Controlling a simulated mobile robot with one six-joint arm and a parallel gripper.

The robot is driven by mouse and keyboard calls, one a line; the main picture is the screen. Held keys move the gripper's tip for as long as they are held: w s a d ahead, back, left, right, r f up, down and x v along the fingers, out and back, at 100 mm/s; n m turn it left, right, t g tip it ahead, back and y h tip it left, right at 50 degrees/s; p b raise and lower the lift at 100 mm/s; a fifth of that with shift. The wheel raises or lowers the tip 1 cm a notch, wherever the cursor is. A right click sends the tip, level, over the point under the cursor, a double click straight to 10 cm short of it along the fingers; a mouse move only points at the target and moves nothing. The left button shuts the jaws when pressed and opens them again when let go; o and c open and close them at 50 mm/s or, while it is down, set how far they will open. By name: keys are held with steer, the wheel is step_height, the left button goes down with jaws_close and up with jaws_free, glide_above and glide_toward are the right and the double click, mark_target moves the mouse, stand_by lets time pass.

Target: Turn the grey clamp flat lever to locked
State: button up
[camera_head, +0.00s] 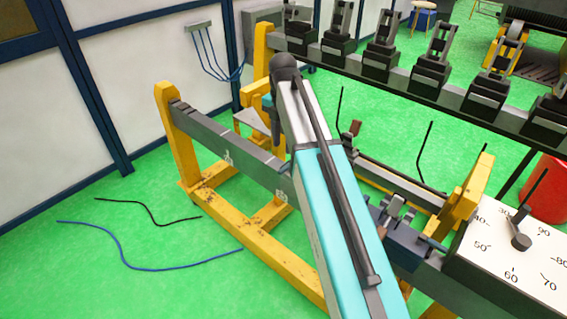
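A small grey clamp (393,210) sits on a dark blue-grey block at the lower right, just right of my arm. Its grey lever piece looks raised and tilted, but it is small and I cannot tell its exact setting. My arm's cyan and grey link crosses the middle of the view and covers part of the bench beside the clamp. A dark arm joint is at the upper middle, well left of and above the clamp in the picture. My gripper's fingers do not show.
A yellow frame (178,140) carries a long grey beam. A white dial plate (475,240) with numbers and a black lever (521,240) is right of the clamp. Several black clamp units line a rail (400,88) behind. A red drum (545,195) stands right. Cables lie on the green floor.

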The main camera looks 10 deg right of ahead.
mark_target(283, 169)
steer(key=shift+f+p, duration=1.15)
steer(key=shift+f, duration=3.7)
steer(key=shift+c, duration=0.2)
jaws_close()
